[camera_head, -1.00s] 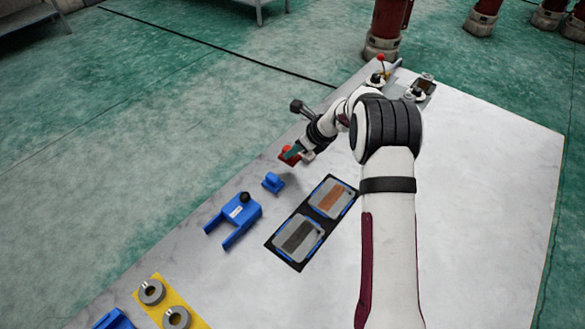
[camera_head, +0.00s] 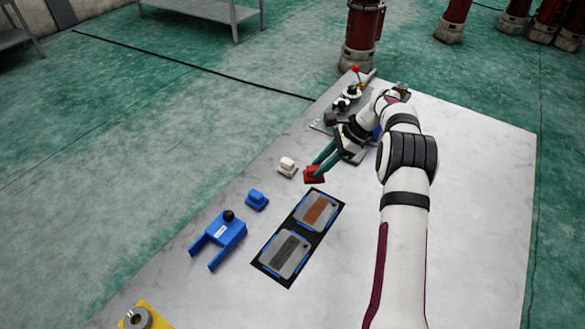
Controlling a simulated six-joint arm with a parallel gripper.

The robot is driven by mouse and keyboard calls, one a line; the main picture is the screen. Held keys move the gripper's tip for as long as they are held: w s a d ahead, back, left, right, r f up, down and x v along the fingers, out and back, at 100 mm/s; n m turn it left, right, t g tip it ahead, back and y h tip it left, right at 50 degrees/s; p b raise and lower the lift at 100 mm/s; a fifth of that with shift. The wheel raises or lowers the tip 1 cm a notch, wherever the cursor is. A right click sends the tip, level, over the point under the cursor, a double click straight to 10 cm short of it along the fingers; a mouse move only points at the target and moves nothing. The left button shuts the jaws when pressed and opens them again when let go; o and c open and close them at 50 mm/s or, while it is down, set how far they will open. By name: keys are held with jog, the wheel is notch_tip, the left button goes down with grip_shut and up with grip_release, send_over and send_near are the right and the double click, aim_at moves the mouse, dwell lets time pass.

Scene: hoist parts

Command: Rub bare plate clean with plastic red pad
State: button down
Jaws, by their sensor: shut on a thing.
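My gripper (camera_head: 317,168) has teal fingers shut on the red pad (camera_head: 314,175). The pad is low over the table, just beyond the far end of the black mat; I cannot tell whether it touches the table. Two grey plates lie on the mat. The far plate (camera_head: 332,203) has an orange-brown patch. The near plate (camera_head: 272,255) has a dark grey patch. I cannot tell from the picture which one is the bare plate. The red pad is apart from both plates.
A white pad (camera_head: 287,166) and a blue pad (camera_head: 257,199) stand left of the mat (camera_head: 258,265). A blue forked part (camera_head: 218,238) lies nearer. Lever-like hardware (camera_head: 351,92) stands at the table's far end. The table right of my arm is clear.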

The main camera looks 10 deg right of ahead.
jog(key=s+d+r+n+g, duration=0.1)
jog(key=s+d, duration=0.2)
jog(key=d, duration=0.1)
jog(key=shift+w+a+f, duration=0.15)
jog(key=shift+f, duration=1.9)
jog(key=shift+w+a+f, duration=0.1)
jog(key=shift+f, duration=1.9)
jog(key=shift+s+a, duration=4.3)
jog(key=shift+w+d, duration=4)
jog(key=shift+w+d+r, duration=0.1)
jog(key=shift+w+d, duration=0.25)
jog(key=shift+d, duration=0.05)
notch_tip(320, 180, up, 8)
